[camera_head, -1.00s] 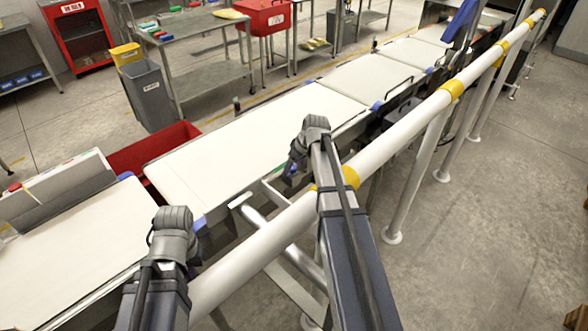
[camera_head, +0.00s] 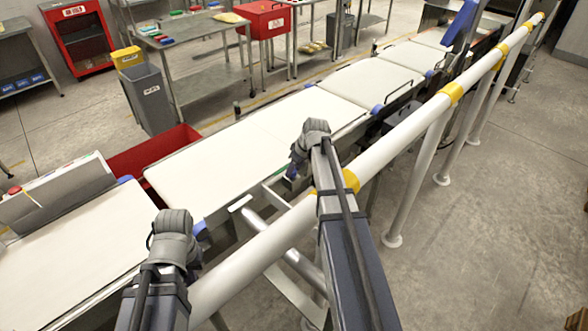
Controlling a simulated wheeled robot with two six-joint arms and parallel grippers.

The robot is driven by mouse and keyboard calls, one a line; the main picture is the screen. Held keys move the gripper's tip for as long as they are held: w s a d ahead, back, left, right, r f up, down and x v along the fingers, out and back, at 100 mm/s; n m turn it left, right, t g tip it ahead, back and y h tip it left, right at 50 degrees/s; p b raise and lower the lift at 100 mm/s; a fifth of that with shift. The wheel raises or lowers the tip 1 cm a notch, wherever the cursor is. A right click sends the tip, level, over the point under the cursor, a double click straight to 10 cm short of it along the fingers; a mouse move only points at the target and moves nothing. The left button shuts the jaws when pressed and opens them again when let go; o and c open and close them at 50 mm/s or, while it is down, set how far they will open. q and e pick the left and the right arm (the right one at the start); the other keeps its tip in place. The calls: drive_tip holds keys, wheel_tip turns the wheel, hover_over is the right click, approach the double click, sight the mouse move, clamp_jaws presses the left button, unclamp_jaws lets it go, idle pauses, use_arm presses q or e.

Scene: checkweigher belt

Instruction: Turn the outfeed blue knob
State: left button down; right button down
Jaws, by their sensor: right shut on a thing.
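A blue knob (camera_head: 290,173) on the near side of the long white belt (camera_head: 250,130) shows only as a small dark blue patch at my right gripper (camera_head: 292,168). My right gripper is shut on it, and its fingers and wrist hide most of the knob. Whether the knob has turned cannot be seen. My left gripper (camera_head: 172,240) is at the lower left, above the near rail, away from the knob; its fingers are hidden behind its own wrist. Other blue knobs show at the belt's near left corner (camera_head: 201,229) and farther along the line (camera_head: 377,109).
A white rail with yellow bands (camera_head: 400,130) runs diagonally between me and the belts, under my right arm. A second belt (camera_head: 70,250) lies at the left, with a red bin (camera_head: 155,148) behind it.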

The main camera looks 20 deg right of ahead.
drive_tip(key=shift+n, duration=0.3)
drive_tip(key=n, duration=0.1)
drive_tip(key=n+y, duration=0.1)
drive_tip(key=n, duration=0.1)
drive_tip(key=shift+w+d+g, duration=0.15)
drive_tip(key=shift+d+g, duration=0.05)
drive_tip(key=shift+g, duration=0.1)
drive_tip(key=shift+n+g+y, duration=0.5)
drive_tip(key=shift+n+y, duration=0.1)
drive_tip(key=shift+n, duration=1.2)
drive_tip(key=c, duration=0.5)
unclamp_jaws()
